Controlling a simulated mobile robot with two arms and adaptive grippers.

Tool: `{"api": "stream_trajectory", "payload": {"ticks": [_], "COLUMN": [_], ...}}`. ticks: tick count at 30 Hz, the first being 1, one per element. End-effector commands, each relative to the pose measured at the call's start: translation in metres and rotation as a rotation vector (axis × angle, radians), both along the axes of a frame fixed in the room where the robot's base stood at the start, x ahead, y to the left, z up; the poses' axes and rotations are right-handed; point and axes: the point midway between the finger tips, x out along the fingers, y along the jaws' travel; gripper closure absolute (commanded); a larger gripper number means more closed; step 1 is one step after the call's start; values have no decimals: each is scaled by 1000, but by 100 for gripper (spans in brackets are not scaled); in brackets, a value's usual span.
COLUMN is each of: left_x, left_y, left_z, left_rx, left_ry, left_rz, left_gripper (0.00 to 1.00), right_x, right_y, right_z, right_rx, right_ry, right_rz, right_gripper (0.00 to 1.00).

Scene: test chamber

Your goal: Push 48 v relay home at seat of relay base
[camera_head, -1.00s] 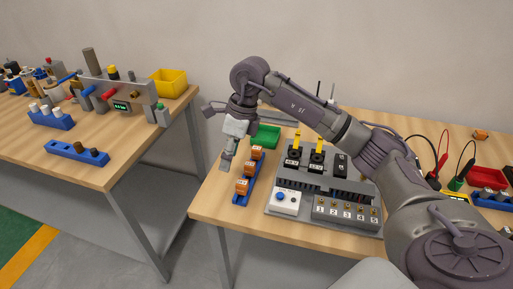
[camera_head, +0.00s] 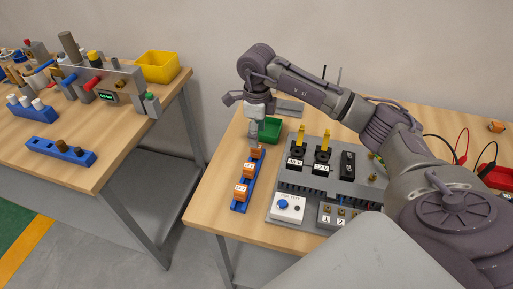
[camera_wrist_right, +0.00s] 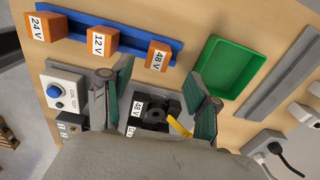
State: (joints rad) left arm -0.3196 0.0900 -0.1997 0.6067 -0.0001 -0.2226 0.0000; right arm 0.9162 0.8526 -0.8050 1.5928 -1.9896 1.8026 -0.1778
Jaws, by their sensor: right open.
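The 48 V relay is a small orange block (camera_head: 257,153), the farthest of the relays on the blue rack (camera_head: 236,207). It also shows in the right wrist view (camera_wrist_right: 158,56). My right gripper (camera_head: 254,141) points down above that end of the rack and partly hides the relay. The relay base labelled 48 V (camera_head: 296,157) is black with a yellow lever, on the grey panel to the right of the rack. It shows between the fingers in the wrist view (camera_wrist_right: 150,106). My left gripper is out of view.
The 12 V (camera_wrist_right: 101,40) and 24 V (camera_wrist_right: 42,27) relays share the rack. A green tray (camera_head: 270,131) lies just beyond it. Other black bases (camera_head: 321,163) stand on the panel. A second table (camera_head: 112,150) with a yellow bin (camera_head: 160,66) is at left.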

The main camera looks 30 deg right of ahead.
Motion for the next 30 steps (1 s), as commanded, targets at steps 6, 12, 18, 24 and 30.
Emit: {"api": "stream_trajectory", "payload": {"ticks": [6,12,18,24,30], "left_x": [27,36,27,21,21], "left_y": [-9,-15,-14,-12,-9], "left_z": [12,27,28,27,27], "left_rx": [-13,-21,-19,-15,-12], "left_ry": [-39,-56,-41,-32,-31], "left_rz": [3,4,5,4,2], "left_gripper": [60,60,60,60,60], "right_x": [-2,-2,-2,-2,-2], "right_y": [1,2,2,2,2], "right_z": [-15,-46,-58,-58,-58], "right_rx": [1,2,1,1,1], "right_ry": [3,3,-1,-1,-2], "right_rz": [0,-1,1,1,1], "right_gripper": [40,40,40,48,81]}}
